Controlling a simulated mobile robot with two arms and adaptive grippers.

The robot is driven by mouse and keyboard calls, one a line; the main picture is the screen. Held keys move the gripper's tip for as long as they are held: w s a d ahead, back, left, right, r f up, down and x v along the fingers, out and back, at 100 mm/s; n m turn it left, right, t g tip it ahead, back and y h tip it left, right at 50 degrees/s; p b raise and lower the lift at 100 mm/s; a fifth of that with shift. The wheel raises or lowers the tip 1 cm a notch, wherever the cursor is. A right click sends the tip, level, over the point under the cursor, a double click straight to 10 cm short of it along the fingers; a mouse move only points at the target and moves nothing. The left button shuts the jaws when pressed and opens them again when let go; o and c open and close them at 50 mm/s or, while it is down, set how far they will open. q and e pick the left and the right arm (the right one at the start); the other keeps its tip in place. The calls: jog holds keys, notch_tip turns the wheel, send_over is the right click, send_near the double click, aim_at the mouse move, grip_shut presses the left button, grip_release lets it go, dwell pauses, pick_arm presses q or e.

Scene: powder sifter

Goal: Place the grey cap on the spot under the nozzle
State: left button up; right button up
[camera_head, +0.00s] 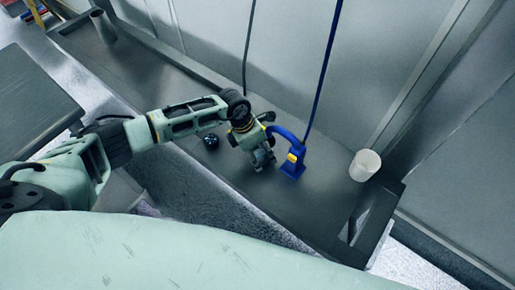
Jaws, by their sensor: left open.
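My left gripper (264,165) is open and points down over the dark bench, just left of the blue nozzle fixture (293,165). This fixture has a curved neck, a yellow part and a blue hose running up. I cannot tell whether the gripper touches it, and nothing shows clearly between the fingers. A grey, cup-shaped piece (103,26) stands at the bench's far left end; I cannot tell whether it is the grey cap. The spot under the nozzle cannot be made out. My right gripper is not in view.
A white cup (365,165) stands near the bench's right end. A small dark round object (211,141) sits left of my gripper. A dark cable and a wall panel (290,60) are behind. The bench (145,70) is clear toward the upper left.

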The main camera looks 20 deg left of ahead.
pick_arm(q)
jog(key=c, duration=1.1)
jog(key=shift+c, duration=0.2)
jog(key=shift+w, duration=0.15)
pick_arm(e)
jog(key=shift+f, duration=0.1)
